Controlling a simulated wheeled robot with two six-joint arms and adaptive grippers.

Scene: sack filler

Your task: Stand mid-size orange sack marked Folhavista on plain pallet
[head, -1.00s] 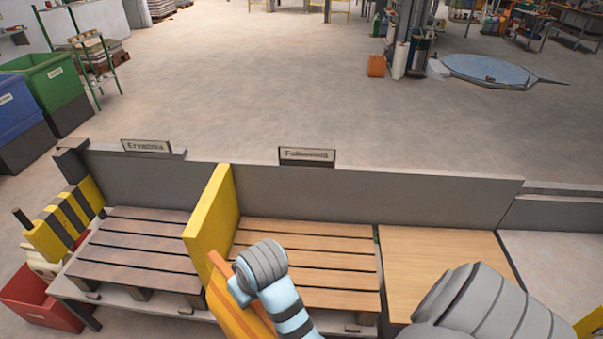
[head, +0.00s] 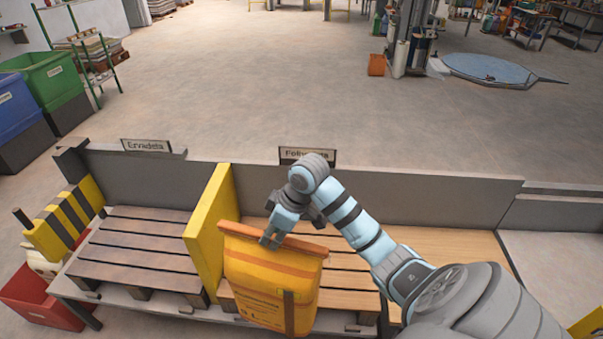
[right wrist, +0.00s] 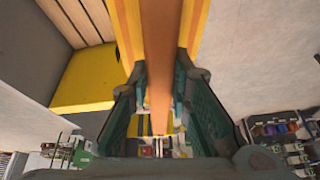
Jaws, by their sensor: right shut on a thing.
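My right gripper (head: 272,238) is shut on the top edge of the orange sack (head: 268,285). The sack hangs roughly upright, front face towards me; its small print is too blurred to read. In the right wrist view the sack's top edge (right wrist: 158,50) runs between the two fingers (right wrist: 160,110). The sack is in front of or over the left part of the light wood slatted pallet (head: 350,281); I cannot tell if its bottom touches. The Folhavista sign (head: 292,153) behind that pallet is partly hidden by my arm. My left gripper is not in view.
A yellow divider (head: 210,230) stands close to the sack's left. Left of it is a dark slatted pallet (head: 140,240) under the Ervadela sign (head: 146,146). A grey back wall (head: 420,195) runs behind the pallets. A red bin (head: 40,300) is at the lower left.

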